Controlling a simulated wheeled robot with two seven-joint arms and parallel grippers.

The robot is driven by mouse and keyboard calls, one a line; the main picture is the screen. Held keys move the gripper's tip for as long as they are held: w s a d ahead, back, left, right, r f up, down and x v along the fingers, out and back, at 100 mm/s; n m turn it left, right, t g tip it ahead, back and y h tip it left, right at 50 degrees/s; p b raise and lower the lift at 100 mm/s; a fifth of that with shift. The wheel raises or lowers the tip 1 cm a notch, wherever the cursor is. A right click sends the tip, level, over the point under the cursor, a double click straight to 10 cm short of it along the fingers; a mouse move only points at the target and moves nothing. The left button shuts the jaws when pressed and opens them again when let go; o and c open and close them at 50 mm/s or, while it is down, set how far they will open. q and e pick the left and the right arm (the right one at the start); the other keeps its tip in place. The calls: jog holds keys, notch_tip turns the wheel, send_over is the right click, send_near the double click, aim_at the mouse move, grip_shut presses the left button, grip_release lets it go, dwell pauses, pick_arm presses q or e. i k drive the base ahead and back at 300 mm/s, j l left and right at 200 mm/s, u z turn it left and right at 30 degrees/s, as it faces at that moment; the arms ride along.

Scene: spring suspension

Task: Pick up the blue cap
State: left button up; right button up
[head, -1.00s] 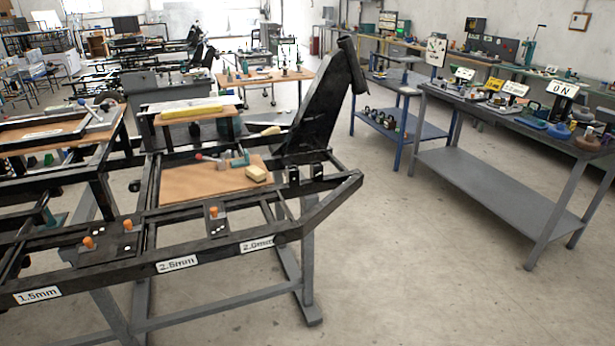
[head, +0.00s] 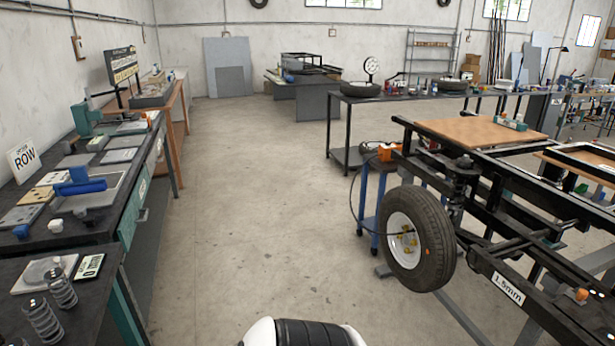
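In the head view, a small blue piece (head: 21,231) sits near the front edge of the left workbench. It is too small for me to tell whether it is the blue cap. A larger blue object (head: 80,187) with a rounded, cylinder-like body lies farther back on the same bench. A small white piece (head: 56,225) sits near the small blue one. Neither of my grippers shows; only a white and black part of my own body is at the bottom edge.
The left workbench (head: 140,190) carries plates and a "ROW" sign (head: 23,159). Two coil springs (head: 62,289) stand on the nearer table. A wheel (head: 418,238) on a black frame stands at right, beside a blue stand (head: 372,205). The middle floor is clear.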

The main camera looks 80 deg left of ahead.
aim_at(21, 232)
jog(key=u, duration=4.4)
jog(key=i+l+z, duration=0.45)
jog(key=i+z, duration=0.15)
jog(key=i, duration=0.15)
jog(key=i+l+z, duration=0.1)
jog(key=i+z, duration=0.25)
jog(key=i+u, duration=0.1)
jog(key=i, duration=0.4)
jog(key=i+l+u, duration=0.1)
jog(key=i, duration=0.4)
jog(key=i+l, duration=0.2)
jog(key=i, duration=0.3)
jog(key=u, duration=0.05)
